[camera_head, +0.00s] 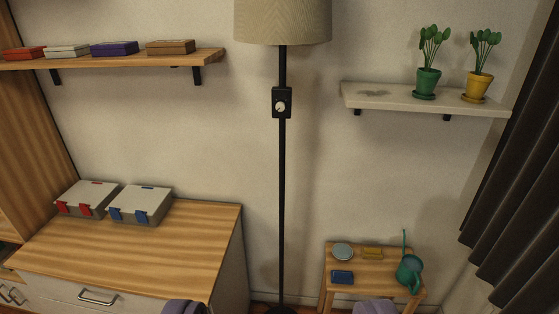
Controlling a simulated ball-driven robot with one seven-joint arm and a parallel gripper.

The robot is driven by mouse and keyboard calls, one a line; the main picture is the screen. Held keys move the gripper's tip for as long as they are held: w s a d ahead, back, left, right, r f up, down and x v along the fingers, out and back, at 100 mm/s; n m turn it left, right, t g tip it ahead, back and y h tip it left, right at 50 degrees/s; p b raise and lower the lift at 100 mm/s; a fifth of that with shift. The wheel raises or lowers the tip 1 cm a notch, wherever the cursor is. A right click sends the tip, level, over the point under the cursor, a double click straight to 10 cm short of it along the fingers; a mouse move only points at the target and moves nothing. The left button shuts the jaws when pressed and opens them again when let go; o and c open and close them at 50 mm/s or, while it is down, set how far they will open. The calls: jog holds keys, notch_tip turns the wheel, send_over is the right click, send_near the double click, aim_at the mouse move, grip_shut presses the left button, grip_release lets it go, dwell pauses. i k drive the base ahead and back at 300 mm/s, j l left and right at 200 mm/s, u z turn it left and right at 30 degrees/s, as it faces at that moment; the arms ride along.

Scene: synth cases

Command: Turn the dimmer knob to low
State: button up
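The dimmer knob (281,106) is a small round white dial on a black box (281,92). The box is fixed to the black pole of a floor lamp (282,190), below its beige shade (283,20). The knob faces me and nothing covers it. A small dark mark shows on it, but its setting is too small to read. My gripper (280,307) shows only as two grey-purple fingertips at the bottom edge, spread wide apart. It is open and empty, well below the knob in the picture and apart from it.
A wooden cabinet (130,250) with two latched boxes stands left of the pole. A small wooden stool (340,292) with a teal watering can (409,272) is at lower right. Shelves hang on both sides, the right one (400,99) with potted plants. A dark curtain (515,160) hangs far right.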

aim_at(281, 105)
jog(key=i+l, duration=0.2)
jog(key=i, duration=0.25)
jog(key=i+l+z, duration=0.1)
jog(key=i+l, duration=0.15)
jog(key=i, duration=0.2)
jog(key=i+l, duration=0.2)
jog(key=i, duration=0.25)
jog(key=k+z, duration=0.05)
